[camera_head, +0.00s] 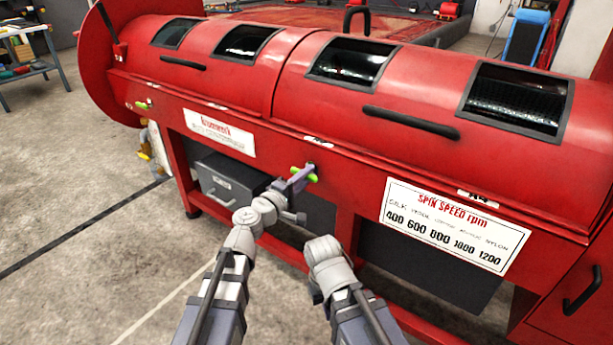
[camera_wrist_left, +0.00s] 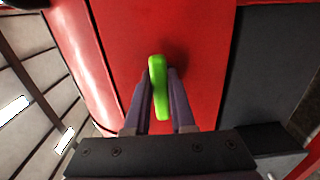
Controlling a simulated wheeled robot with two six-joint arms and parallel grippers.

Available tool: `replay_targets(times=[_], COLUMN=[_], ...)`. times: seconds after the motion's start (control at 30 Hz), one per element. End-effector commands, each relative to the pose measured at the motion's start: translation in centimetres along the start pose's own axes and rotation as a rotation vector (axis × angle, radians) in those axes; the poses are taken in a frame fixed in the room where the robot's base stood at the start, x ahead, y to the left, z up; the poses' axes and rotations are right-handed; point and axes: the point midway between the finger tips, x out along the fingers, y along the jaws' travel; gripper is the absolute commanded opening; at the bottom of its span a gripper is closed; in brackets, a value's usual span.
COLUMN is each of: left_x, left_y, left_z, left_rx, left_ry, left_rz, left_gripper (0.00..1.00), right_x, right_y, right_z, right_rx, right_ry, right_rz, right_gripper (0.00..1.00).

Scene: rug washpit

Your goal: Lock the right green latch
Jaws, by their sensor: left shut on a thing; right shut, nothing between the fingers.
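The right green latch (camera_head: 304,174) is on the front of the red machine, below the lid seam. My left gripper (camera_head: 299,178) is shut on it. In the left wrist view the latch (camera_wrist_left: 159,88) stands between the two fingers (camera_wrist_left: 160,105), nearly upright and slightly tilted, against the red panel. A second green latch (camera_head: 143,105) is farther left on the machine, apart from both grippers. My right gripper (camera_head: 324,250) is lower and to the right, in front of the machine; its fingers are hard to make out, and it is shut and holds nothing visible.
The red machine (camera_head: 340,205) fills the middle and right, with black lid handles (camera_head: 411,122) and a spin speed sign (camera_head: 450,225). A grey drawer box (camera_head: 225,180) sits below. A workbench (camera_head: 28,60) stands far left. Floor at the left is open.

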Motion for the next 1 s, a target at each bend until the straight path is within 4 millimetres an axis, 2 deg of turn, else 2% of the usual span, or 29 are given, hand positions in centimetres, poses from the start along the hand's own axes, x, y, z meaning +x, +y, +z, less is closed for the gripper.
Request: replay_targets(times=[0.27,0.3,0.57,0.83,1.0], left_x=[-0.09,-0.09,-0.05,-0.1,-0.87], left_y=[-0.07,-0.07,-0.04,-0.02,-0.02], left_z=[0.13,0.14,0.07,0.06,0.31], left_rx=[0.006,0.005,0.003,0.002,0.002], left_ry=[-0.003,-0.003,-0.002,-0.001,-0.001], left_rz=[-0.002,-0.002,-0.001,-0.001,-0.001], left_gripper=[0.0,0.25,0.53,0.53,0.53], right_x=[0.03,0.03,0.02,0.01,0.01], right_y=[0.0,0.0,0.0,0.0,0.0], right_z=[0.0,0.0,0.0,0.0,0.0], right_rx=[0.0,0.0,0.0,0.0,0.0], right_ry=[0.0,0.0,0.0,0.0,0.0], right_rz=[0.0,0.0,0.0,0.0,0.0], right_gripper=[0.0,0.0,0.0,0.0,0.0])
